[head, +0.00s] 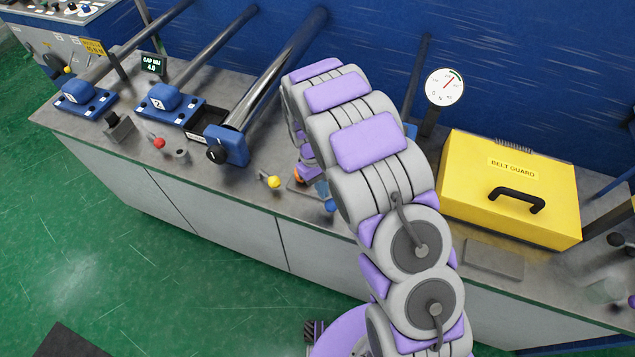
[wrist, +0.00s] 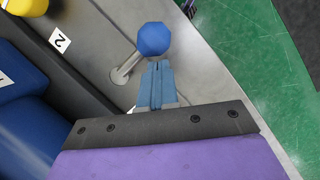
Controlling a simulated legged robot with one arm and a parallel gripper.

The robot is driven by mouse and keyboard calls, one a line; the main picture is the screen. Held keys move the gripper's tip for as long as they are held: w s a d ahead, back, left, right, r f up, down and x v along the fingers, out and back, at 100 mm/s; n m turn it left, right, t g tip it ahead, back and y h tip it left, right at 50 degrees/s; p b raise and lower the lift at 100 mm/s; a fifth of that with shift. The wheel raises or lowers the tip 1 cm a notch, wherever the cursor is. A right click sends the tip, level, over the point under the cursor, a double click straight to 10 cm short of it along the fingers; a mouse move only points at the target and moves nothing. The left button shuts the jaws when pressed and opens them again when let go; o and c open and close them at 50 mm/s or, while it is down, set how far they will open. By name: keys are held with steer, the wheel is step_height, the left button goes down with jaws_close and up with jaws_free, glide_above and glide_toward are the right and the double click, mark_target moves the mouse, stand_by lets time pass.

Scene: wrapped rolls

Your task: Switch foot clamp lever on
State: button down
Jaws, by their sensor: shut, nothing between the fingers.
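A lever with a blue ball knob (wrist: 155,38) on a short metal rod stands on the grey bench top in the wrist view. Its blue knob also shows at the bench's front edge in the head view (head: 331,206), partly behind my arm. My gripper (wrist: 157,65) has its blue fingers together, empty, with the tips just short of the knob in the picture; I cannot tell whether they touch it. In the head view my arm hides most of the gripper. Which lever is the foot clamp lever is not labelled legibly.
Other levers have a yellow knob (head: 274,182) and a red knob (head: 159,143). A yellow belt guard box (head: 510,185) stands to the right, a dial gauge (head: 445,87) behind. Blue clamp blocks (head: 228,146) and metal rollers fill the left. Green floor lies in front.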

steer(key=shift+s+d+n+p, duration=0.2)
steer(key=shift+s+n+p, duration=0.1)
steer(key=shift+n+p, duration=0.3)
stand_by(0.5)
steer(key=n+p, duration=0.1)
steer(key=s+d+n+t+h+p, duration=0.1)
steer(key=shift+s+d+r+n, duration=0.15)
steer(key=shift+r+n, duration=0.05)
steer(key=shift+n, duration=0.2)
steer(key=d+n+p, duration=0.1)
steer(key=n+p, duration=0.1)
steer(key=s+d+n+t+p, duration=0.1)
steer(key=n+p, duration=0.1)
steer(key=shift+d+n+h, duration=0.15)
steer(key=shift+n+h, duration=0.15)
steer(key=d+n+p, duration=0.1)
steer(key=n+p, duration=0.1)
steer(key=d+n+t+p, duration=0.1)
steer(key=n, duration=0.1)
steer(key=shift+f+t+p, duration=0.1)
steer(key=shift+t+p, duration=0.2)
steer(key=shift+p, duration=0.05)
steer(key=shift+w+d+n+t+p, duration=0.3)
steer(key=shift+d+n+p, duration=0.15)
steer(key=shift+n+p, duration=0.35)
steer(key=shift+f, duration=0.1)
